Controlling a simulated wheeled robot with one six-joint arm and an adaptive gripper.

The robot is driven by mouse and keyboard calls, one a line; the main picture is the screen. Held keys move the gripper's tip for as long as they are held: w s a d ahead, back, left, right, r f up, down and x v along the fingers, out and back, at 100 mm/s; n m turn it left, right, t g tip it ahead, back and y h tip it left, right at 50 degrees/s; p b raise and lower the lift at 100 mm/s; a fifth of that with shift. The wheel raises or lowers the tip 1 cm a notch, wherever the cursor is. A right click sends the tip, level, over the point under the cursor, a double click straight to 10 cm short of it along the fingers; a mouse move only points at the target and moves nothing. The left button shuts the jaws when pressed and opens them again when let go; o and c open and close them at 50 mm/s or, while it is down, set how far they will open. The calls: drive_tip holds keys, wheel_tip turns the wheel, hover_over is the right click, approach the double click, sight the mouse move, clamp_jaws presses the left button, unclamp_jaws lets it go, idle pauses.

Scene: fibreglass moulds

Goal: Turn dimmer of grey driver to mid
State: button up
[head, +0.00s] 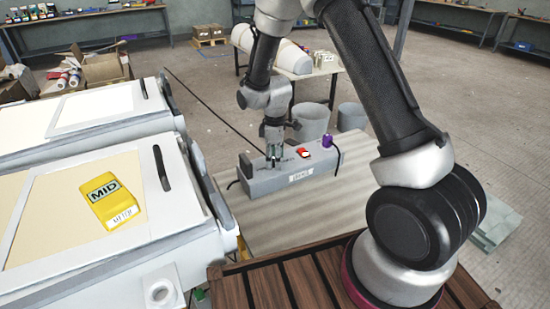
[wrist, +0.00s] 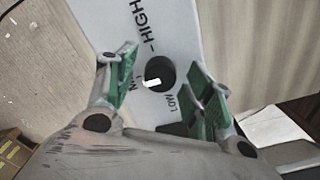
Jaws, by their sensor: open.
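The grey driver (head: 262,184) is a long box on the low table. My gripper (head: 273,158) points down at its top, left of the middle. In the wrist view the driver's pale top (wrist: 188,22) carries a round black dimmer knob (wrist: 161,68) with a white mark at its lower left edge. The mark lies on the side of a label starting with M, partly hidden by a finger. HIGH is printed above and LOW below right. My gripper (wrist: 163,78) is open, its green-padded fingers either side of the knob. I cannot tell whether they touch it.
A red item (head: 303,152) and a purple item (head: 327,142) are on the driver, right of my gripper. A yellow block marked MID (head: 115,200) lies on a cream panel at left. The low table (head: 300,215) is bare in front of the driver. Grey buckets (head: 312,121) stand behind.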

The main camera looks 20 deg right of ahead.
wheel_tip(320, 180, up, 12)
idle(0.4)
drive_tip(key=s+d+r+m+t, duration=0.1)
drive_tip(key=s+d+r+m, duration=0.3)
drive_tip(key=s, duration=0.5)
drive_tip(key=s+d+r+m+t, duration=0.2)
drive_tip(key=s+d+r+m, duration=0.2)
drive_tip(key=s+r, duration=0.5)
drive_tip(key=s+d+r+m+t, duration=0.1)
drive_tip(key=s+d+r+m, duration=0.4)
drive_tip(key=s, duration=0.6)
drive_tip(key=shift+d+r, duration=0.85)
drive_tip(key=shift+r, duration=0.05)
